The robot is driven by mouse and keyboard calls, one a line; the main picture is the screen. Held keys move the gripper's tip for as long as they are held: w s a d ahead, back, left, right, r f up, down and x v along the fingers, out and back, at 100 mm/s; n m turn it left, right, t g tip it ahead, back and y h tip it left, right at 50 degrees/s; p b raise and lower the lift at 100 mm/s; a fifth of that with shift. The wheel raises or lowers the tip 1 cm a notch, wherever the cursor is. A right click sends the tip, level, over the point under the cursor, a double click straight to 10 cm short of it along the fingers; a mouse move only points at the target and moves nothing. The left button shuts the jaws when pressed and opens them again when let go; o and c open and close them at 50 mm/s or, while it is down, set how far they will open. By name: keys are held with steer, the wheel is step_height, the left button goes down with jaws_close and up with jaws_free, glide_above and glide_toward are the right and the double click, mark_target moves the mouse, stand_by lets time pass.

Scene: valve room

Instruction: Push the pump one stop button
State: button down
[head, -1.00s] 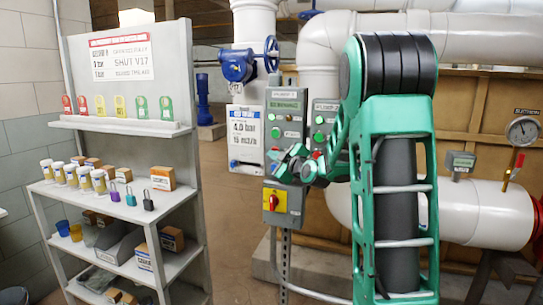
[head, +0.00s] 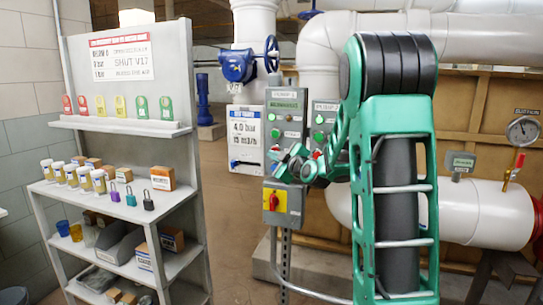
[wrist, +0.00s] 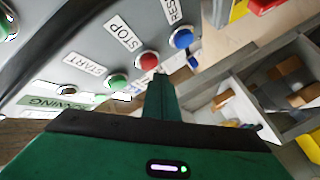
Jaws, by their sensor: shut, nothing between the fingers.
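In the wrist view, a grey panel (wrist: 88,62) carries a green START button (wrist: 117,82), a red STOP button (wrist: 148,60) and a blue RESET button (wrist: 183,38). My gripper (wrist: 159,82) is shut and empty. Its tip lies right at the lower edge of the red STOP button; whether it touches cannot be told.
A second panel (head: 322,108) stands close to the right. A yellow box with a red rotary switch (head: 273,202) sits just below my gripper. A shelf unit (head: 176,130) with tags, cups and padlocks stands left. Open floor (head: 228,235) lies between shelf and panels.

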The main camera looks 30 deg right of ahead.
steer(key=shift+d, duration=0.1)
stand_by(0.4)
steer(key=shift+w+d, duration=0.25)
steer(key=shift+w+d, duration=0.25)
steer(key=shift+d, duration=0.15)
stand_by(0.9)
steer(key=shift+s+a, duration=0.1)
steer(key=shift+a, duration=0.05)
stand_by(0.3)
steer(key=shift+s+a, duration=0.45)
steer(key=shift+a, duration=0.1)
steer(key=shift+a, duration=0.1)
steer(key=s+a, duration=0.1)
steer(key=a, duration=0.1)
steer(key=s+a, duration=0.1)
steer(key=s, duration=0.1)
steer(key=shift+a, duration=0.4)
stand_by(0.7)
